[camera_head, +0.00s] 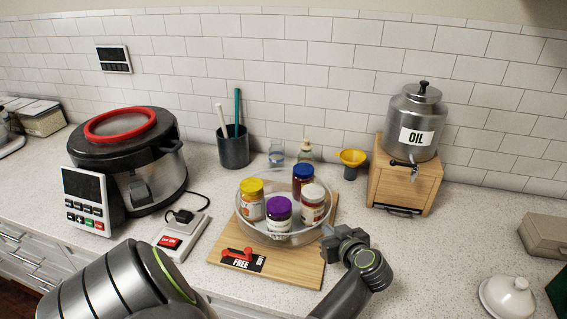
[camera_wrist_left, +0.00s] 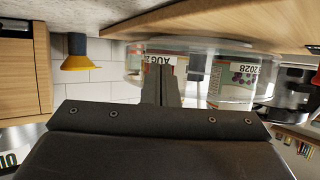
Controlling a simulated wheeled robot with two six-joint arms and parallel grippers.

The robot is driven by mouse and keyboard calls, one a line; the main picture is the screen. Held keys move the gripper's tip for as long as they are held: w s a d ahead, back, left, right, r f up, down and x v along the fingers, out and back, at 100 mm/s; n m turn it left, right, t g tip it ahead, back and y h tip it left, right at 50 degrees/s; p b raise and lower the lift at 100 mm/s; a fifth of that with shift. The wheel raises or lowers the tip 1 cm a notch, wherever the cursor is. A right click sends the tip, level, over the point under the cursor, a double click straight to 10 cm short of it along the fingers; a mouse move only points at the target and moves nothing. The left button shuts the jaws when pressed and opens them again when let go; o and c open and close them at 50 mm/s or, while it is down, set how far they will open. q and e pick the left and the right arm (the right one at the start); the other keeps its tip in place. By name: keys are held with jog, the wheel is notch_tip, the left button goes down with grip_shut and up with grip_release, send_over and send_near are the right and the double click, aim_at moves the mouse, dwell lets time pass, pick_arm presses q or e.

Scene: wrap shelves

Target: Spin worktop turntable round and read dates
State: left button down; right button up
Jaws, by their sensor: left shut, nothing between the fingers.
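The clear round turntable (camera_head: 262,236) sits on a wooden board and holds jars. They are a yellow-lidded jar (camera_head: 251,205), a purple-lidded jar (camera_head: 279,218), a white-lidded jar (camera_head: 313,208) and a blue-lidded dark red jar (camera_head: 303,180). My left gripper (camera_head: 334,240) is shut and empty at the turntable's right front rim; I cannot tell whether it touches. In the left wrist view, which is upside down, its fingers (camera_wrist_left: 165,86) overlap the clear wall. Labels there show "AUG" (camera_wrist_left: 159,62), partly covered by the fingers, and "2028" (camera_wrist_left: 243,70). My right gripper is not visible.
The wooden board (camera_head: 300,270) bears a "FREE" card (camera_head: 243,260). A cooker (camera_head: 130,165) and a switch box (camera_head: 180,238) stand left. Behind are a utensil cup (camera_head: 233,150) and a yellow funnel (camera_head: 352,158). An oil urn (camera_head: 416,115) stands right; counter before it is clear.

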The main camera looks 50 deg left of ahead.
aim_at(305, 236)
pick_arm(q)
jog(key=shift+s+d+r+p, duration=0.1)
jog(key=shift+s+d+p, duration=0.1)
jog(key=shift+s+p, duration=0.65)
jog(key=shift+s, duration=0.1)
jog(key=shift+s+a+p, duration=0.2)
jog(key=shift+s+p, duration=0.55)
jog(key=shift+s, duration=0.35)
jog(key=shift+a, duration=0.1)
jog(key=shift+s+a+p, duration=0.2)
jog(key=shift+s+p, duration=0.3)
jog(key=shift+p, duration=0.1)
jog(key=shift+s+a+p, duration=0.2)
jog(key=shift+s+p, duration=0.25)
jog(key=shift+p, duration=0.15)
jog(key=shift+s, duration=0.1)
